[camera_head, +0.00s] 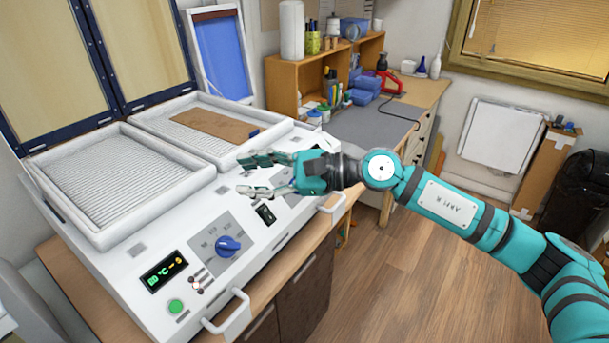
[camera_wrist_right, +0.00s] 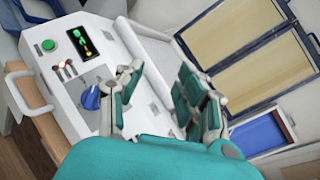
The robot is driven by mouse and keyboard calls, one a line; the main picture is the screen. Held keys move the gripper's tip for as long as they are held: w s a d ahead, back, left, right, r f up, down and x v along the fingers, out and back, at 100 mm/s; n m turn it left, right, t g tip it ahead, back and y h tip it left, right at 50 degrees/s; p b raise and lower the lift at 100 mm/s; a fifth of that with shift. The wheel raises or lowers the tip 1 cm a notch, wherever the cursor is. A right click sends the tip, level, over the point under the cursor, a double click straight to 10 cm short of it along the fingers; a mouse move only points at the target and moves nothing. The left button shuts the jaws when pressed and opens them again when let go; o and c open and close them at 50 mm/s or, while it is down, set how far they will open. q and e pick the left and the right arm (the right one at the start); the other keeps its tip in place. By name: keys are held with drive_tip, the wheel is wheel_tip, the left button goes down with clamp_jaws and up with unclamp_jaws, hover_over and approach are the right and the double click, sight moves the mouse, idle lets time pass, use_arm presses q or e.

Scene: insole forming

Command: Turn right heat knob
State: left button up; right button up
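The white forming machine (camera_head: 112,253) has a sloping front panel with a blue knob (camera_head: 228,246) on its left control section. The same blue knob shows in the right wrist view (camera_wrist_right: 91,97), left of my fingers. My right gripper (camera_head: 244,175) is open and empty, with its fingers spread above the panel's right part and pointing left. The right heat knob cannot be made out; the gripper covers that part of the panel. My left gripper is not in view.
A lit display (camera_head: 163,271) and a green button (camera_head: 176,306) are on the left of the panel. Two handles (camera_head: 228,315) stick out along the front edge. A brown sheet (camera_head: 213,124) lies in the right tray. Open floor (camera_head: 400,270) lies to the right.

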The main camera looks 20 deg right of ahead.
drive_tip(key=w+d+n+h, duration=0.2)
drive_tip(key=d+h, duration=0.1)
drive_tip(key=d, duration=0.4)
drive_tip(key=w+d+f+n+h, duration=0.1)
drive_tip(key=d+n+h, duration=0.1)
drive_tip(key=d+h, duration=0.35)
drive_tip(key=w+d+n+h, duration=0.2)
drive_tip(key=d, duration=0.7)
drive_tip(key=shift+y, duration=0.25)
drive_tip(key=p+x, duration=0.2)
drive_tip(key=x, duration=0.3)
drive_tip(key=p+x, duration=0.3)
drive_tip(key=x, duration=0.3)
drive_tip(key=p+x, duration=0.2)
drive_tip(key=x, duration=0.3)
drive_tip(key=shift+a, duration=0.55)
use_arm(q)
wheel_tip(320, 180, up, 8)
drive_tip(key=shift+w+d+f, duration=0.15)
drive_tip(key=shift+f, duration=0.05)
use_arm(e)
drive_tip(key=shift+w+f, duration=0.2)
drive_tip(key=shift+f, duration=0.2)
drive_tip(key=shift+c, duration=0.5)
drive_tip(key=shift+a, duration=0.1)
clamp_jaws()
